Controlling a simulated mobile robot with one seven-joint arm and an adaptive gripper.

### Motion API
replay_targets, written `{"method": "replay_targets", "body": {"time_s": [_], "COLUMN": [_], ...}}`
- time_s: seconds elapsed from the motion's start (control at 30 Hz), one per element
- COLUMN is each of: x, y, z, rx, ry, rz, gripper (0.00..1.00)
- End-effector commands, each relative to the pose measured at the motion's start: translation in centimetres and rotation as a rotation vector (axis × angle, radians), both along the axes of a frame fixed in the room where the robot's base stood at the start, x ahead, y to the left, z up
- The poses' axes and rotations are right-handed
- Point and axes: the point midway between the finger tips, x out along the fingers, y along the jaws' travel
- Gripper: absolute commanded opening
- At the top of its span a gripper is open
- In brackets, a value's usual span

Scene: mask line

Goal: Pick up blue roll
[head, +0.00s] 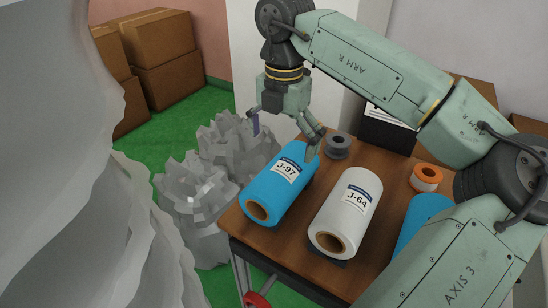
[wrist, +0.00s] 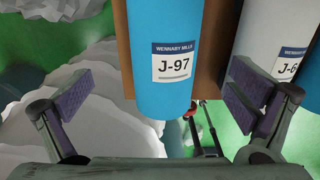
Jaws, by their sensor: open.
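The blue roll (head: 273,196) with a J-97 label lies on its side at the left edge of the wooden table. It also shows in the wrist view (wrist: 165,97), running down the middle of the picture. My gripper (head: 283,135) is above the roll's far end in the head view. In the wrist view my gripper (wrist: 160,100) is open and empty, its purple-padded fingers spread on either side of the roll's end. I cannot tell how far the fingers are above the roll.
A white roll (head: 340,222) labelled J-64 lies right of the blue one. Another blue roll (head: 417,218) is partly hidden behind my arm. A grey spool (head: 338,147) and an orange spool (head: 426,177) stand on the table (head: 313,274). Crumpled pale heaps (head: 195,192) are left.

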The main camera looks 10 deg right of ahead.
Motion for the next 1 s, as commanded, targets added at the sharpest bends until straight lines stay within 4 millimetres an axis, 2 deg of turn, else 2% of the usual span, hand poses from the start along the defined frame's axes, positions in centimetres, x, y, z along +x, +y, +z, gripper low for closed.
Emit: {"method": "replay_targets", "body": {"time_s": [0.13, 0.4, 0.63, 0.77, 0.9, 1.0], "x": [-0.1, -0.2, -0.6, -1.3, -1.3, -1.3], "y": [-0.2, -0.1, -0.1, 0.0, 0.0, 0.0], "z": [-0.7, -4.7, -6.3, -8.1, -10.1, -10.7], "rx": [-0.003, -0.001, 0.000, 0.002, 0.000, -0.001], "ry": [0.003, 0.002, 0.003, 0.004, 0.001, 0.001], "rz": [-0.003, -0.002, -0.002, -0.001, -0.003, -0.002], "gripper": [1.00, 1.00, 1.00, 1.00, 1.00, 1.00]}}
